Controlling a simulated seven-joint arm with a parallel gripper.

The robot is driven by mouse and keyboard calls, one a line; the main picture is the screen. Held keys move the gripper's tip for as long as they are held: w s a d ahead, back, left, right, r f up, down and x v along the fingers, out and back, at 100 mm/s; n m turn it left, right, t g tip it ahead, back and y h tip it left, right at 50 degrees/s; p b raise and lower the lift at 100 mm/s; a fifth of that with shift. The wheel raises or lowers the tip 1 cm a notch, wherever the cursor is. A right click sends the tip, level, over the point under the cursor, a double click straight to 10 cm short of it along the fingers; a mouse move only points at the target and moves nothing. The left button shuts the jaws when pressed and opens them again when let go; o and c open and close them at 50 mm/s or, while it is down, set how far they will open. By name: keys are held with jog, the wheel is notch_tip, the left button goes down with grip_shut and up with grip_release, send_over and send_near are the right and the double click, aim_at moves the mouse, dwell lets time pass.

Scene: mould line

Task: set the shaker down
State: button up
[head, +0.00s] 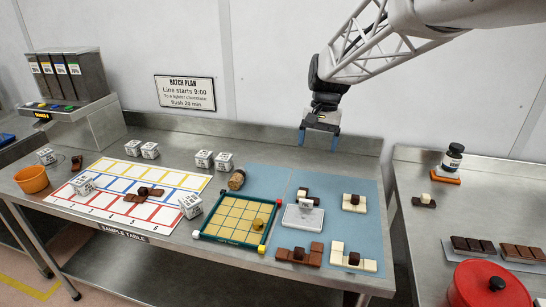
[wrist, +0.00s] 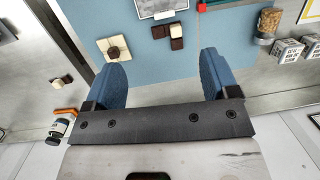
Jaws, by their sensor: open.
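My gripper (head: 319,140) is open, with nothing between its two blue fingers, above the back of the steel table. It also shows open in the wrist view (wrist: 160,78). Two things could be the shaker; I cannot tell which. One is a small dark bottle (head: 453,157) with a white label and dark cap, upright at the orange stand (head: 446,176) on the right table. It also shows in the wrist view (wrist: 57,131). The other is a clear jar of brown bits (head: 237,179) by the board's back corner, also in the wrist view (wrist: 269,21). My gripper touches neither.
An orange cup (head: 32,180) is at far left, a red pot (head: 470,290) at front right. A gap separates the tables.

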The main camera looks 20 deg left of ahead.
jog(key=w+a+f+g, duration=0.1)
jog(key=w+a+f, duration=0.25)
jog(key=a, duration=0.35)
jog(key=w+a+f+g, duration=0.1)
jog(key=w+a+f, duration=0.2)
jog(key=w+a, duration=0.3)
jog(key=g, duration=0.1)
send_over(238, 172)
jog(key=w, duration=0.3)
jog(key=shift+h, duration=0.4)
notch_tip(238, 172, down, 10)
jog(key=shift+s+r, duration=0.15)
jog(key=shift+x, duration=1.3)
jog(key=shift+x, duration=2.6)
jog(key=shift+c, duration=0.2)
